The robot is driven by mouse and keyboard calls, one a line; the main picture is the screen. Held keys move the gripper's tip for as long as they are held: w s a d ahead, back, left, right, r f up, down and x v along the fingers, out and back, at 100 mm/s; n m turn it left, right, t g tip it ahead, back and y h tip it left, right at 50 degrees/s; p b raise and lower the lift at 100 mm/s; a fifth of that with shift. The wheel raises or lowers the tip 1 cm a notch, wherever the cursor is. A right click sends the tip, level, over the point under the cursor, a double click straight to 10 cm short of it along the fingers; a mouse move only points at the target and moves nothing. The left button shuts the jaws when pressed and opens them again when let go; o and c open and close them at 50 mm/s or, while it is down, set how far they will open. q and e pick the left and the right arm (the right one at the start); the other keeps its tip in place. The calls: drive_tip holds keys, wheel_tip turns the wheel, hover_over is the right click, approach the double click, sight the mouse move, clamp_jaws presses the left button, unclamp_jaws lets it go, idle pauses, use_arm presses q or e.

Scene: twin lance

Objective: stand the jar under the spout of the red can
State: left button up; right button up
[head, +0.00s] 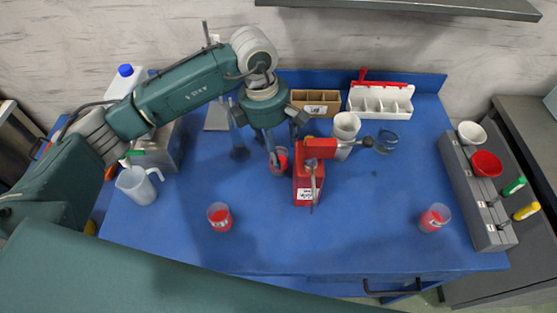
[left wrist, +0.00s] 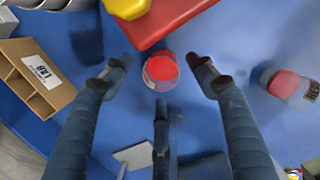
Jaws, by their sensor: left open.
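The red can (head: 304,188) stands near the middle of the blue table, with a white label on its front and a grey metal piece above it. A small clear jar with red contents (head: 281,163) stands just left of the can, partly hidden by my left gripper. In the left wrist view the jar (left wrist: 160,72) shows between the spread fingers, close beside the can's red body (left wrist: 172,22). My left gripper (head: 270,158) is open, pointing down around the jar; no finger clearly touches it. Whether the jar is beneath the spout cannot be told. My right gripper is not in view.
Similar red-filled jars stand at front left (head: 219,218) and right (head: 434,218). A white pitcher (head: 138,186) is at left. A cardboard divider box (head: 316,103), white rack (head: 381,102) and white mug (head: 346,126) stand behind. The table's front middle is clear.

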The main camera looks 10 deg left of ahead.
use_arm(q)
wheel_tip(320, 180, down, 4)
drive_tip(key=shift+d+r+p, duration=0.15)
drive_tip(key=shift+r+p, duration=0.05)
drive_tip(key=shift+p, duration=0.75)
drive_tip(key=shift+f, duration=0.55)
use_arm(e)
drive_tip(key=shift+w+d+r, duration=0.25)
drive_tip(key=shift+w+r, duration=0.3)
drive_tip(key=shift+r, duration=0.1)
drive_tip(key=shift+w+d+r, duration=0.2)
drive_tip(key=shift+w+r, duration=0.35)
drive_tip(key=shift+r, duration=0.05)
use_arm(q)
drive_tip(key=c, duration=0.8)
drive_tip(key=shift+c, duration=1.4)
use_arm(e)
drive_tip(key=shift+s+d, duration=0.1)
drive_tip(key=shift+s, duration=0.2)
